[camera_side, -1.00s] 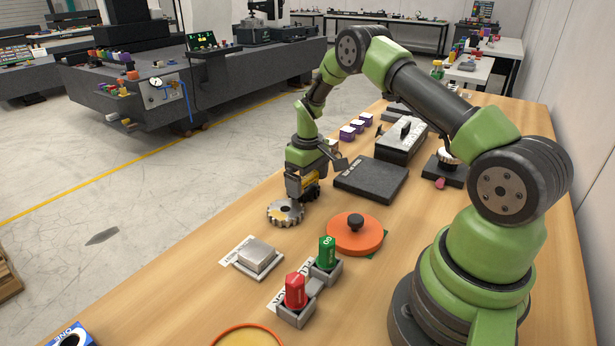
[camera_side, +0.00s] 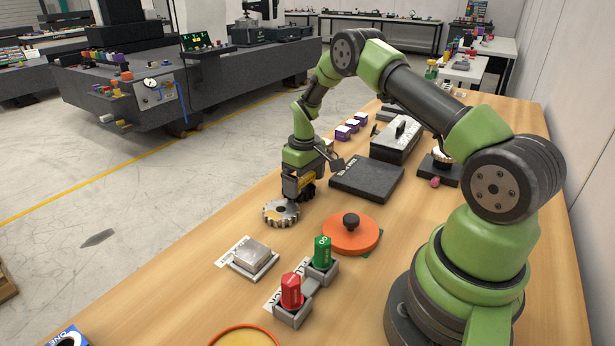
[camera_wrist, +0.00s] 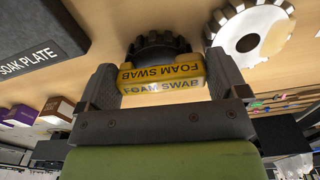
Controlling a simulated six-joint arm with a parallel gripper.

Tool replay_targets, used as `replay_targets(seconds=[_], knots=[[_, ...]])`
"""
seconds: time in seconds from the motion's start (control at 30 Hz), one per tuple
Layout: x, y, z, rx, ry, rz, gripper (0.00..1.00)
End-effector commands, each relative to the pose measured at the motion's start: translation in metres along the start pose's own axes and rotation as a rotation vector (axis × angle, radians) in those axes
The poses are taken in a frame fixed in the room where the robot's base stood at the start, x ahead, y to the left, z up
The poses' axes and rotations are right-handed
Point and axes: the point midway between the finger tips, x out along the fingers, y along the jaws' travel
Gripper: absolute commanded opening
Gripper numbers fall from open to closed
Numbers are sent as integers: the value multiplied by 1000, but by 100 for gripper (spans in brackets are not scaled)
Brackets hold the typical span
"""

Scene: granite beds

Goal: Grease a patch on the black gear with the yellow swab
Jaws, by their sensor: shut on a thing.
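My gripper (camera_wrist: 165,92) is shut on the yellow foam swab (camera_wrist: 163,78), which lies across between the two fingers. In the side view my gripper (camera_side: 298,190) is low over the bench, with the yellow of the swab (camera_side: 294,187) showing. The black gear (camera_wrist: 155,42) shows just beyond the swab in the wrist view, partly hidden by it. In the side view the black gear (camera_side: 309,191) is a small dark toothed shape right beside the gripper. I cannot tell whether swab and gear touch.
A silver gear (camera_side: 281,213) lies close by on the bench; it has a yellowish patch in the wrist view (camera_wrist: 274,40). A dark soak plate (camera_side: 366,179) and an orange lid (camera_side: 350,236) are near. Red (camera_side: 291,291) and green (camera_side: 322,253) pieces stand in front.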

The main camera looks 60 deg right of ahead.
Motion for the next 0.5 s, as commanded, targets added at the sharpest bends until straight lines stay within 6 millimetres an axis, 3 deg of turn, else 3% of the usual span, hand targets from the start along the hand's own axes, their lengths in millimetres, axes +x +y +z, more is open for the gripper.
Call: replay_targets(seconds=[0.17, 0.5], knots=[[1, -4, 0, 1, 1, 0, 60], [1, 18, 0, 2, 0, 0, 60]])
